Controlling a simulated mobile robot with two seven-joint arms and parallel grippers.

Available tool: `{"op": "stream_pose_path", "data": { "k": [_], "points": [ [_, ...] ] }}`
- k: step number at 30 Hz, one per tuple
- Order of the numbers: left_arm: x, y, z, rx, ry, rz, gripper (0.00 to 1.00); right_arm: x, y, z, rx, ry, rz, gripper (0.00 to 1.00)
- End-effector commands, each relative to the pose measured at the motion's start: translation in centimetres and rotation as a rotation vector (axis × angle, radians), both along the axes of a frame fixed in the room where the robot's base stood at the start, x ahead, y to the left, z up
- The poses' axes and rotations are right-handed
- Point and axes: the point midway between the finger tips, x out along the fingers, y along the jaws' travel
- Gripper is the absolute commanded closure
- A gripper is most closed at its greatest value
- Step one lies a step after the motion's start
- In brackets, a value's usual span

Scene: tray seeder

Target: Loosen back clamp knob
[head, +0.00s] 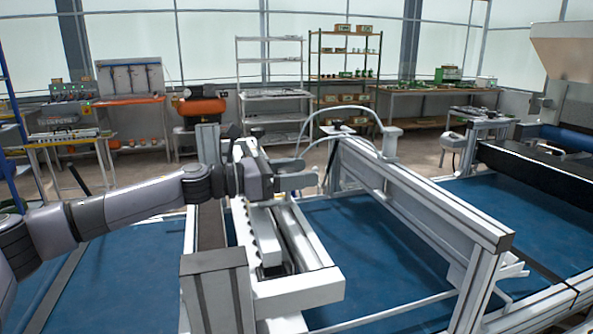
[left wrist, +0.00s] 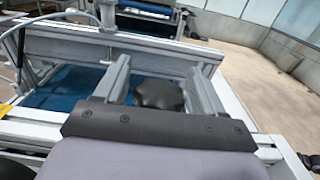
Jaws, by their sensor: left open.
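A dark, lobed knob (left wrist: 158,93) shows in the left wrist view, between the two fingers of my left gripper (left wrist: 163,82). The fingers are apart, one on each side of it, and I cannot tell whether either touches it. The lower part of the knob is hidden by the gripper's body. In the head view my left gripper (head: 305,176) reaches in from the left, over the back end of the seeder's pale rail assembly (head: 300,293). The knob cannot be made out for certain there. My right gripper is in neither view.
A metal crossbeam frame (head: 420,196) with a curved hose stands just right of the gripper. The blue bed (head: 360,240) lies below. A grey post (head: 215,285) rises in front. Shelves (head: 345,75) and workbenches stand at the back.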

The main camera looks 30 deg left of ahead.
Motion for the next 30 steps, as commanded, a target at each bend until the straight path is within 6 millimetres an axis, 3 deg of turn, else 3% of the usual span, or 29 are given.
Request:
{"op": "stream_pose_path", "data": {
  "k": [2, 6, 7, 19, 30],
  "points": [
    [0.0, 0.0, 0.0, 0.000, 0.000, 0.000, 0.31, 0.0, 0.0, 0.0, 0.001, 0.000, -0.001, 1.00],
    [0.0, 0.0, 0.0, 0.000, 0.000, 0.000, 0.76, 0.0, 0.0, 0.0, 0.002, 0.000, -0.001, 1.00],
    [0.0, 0.0, 0.0, 0.000, 0.000, 0.000, 0.82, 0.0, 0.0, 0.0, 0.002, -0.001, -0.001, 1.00],
    [0.0, 0.1, 0.1, 0.001, 0.002, 0.053, 0.82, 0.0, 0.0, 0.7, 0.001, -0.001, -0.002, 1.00],
    [0.2, 0.3, 0.4, 0.000, 0.001, 0.297, 0.82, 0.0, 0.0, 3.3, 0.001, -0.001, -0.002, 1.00]
  ]
}}
